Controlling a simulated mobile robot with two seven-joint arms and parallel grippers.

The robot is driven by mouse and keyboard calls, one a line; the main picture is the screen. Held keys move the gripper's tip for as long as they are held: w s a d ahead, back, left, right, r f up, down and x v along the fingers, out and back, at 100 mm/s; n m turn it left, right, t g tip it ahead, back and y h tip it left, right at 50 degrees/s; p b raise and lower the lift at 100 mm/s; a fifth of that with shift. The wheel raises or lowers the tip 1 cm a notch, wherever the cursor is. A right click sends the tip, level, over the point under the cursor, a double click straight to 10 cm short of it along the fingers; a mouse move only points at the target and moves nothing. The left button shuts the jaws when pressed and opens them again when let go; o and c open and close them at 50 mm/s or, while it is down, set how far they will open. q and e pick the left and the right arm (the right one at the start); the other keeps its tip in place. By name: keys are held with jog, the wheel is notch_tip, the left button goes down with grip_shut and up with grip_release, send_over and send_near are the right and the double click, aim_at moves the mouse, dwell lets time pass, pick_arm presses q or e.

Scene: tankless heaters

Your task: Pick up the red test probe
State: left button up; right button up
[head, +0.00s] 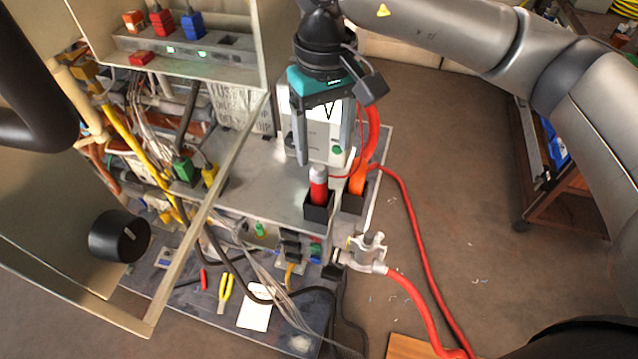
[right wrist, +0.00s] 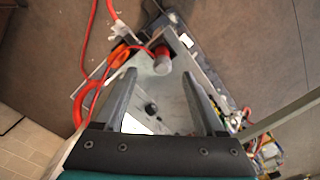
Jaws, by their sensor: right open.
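The red test probe (head: 318,187) stands upright in a small black holder (head: 318,212) at the front edge of the grey bench. It has a pale top end. In the right wrist view the red probe (right wrist: 162,62) shows just beyond the fingertips, roughly between them. My right gripper (head: 324,150) points down above and slightly behind the probe in the head view. Its two fingers are apart with nothing held between them, as the right wrist view (right wrist: 159,78) also shows. My left gripper is out of view.
An orange probe (head: 357,181) stands in a second holder close on the right. A white meter marked V (head: 322,145) is behind my fingers. Red hoses (head: 412,225) run at the right by a metal valve (head: 368,250). An open cabinet with wires fills the left. The floor at right is mostly clear.

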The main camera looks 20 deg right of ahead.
aim_at(319, 168)
notch_tip(319, 168, down, 3)
jog(key=shift+r, duration=0.2)
jog(key=shift+w+a+f, duration=0.1)
jog(key=shift+f, duration=0.2)
jog(key=f, duration=0.2)
jog(key=f+p, duration=0.1)
jog(key=shift+w+a+f, duration=0.1)
jog(key=shift+a+f, duration=0.1)
jog(key=shift+f, duration=0.6)
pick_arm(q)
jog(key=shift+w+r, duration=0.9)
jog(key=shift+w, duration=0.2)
pick_arm(e)
grip_shut()
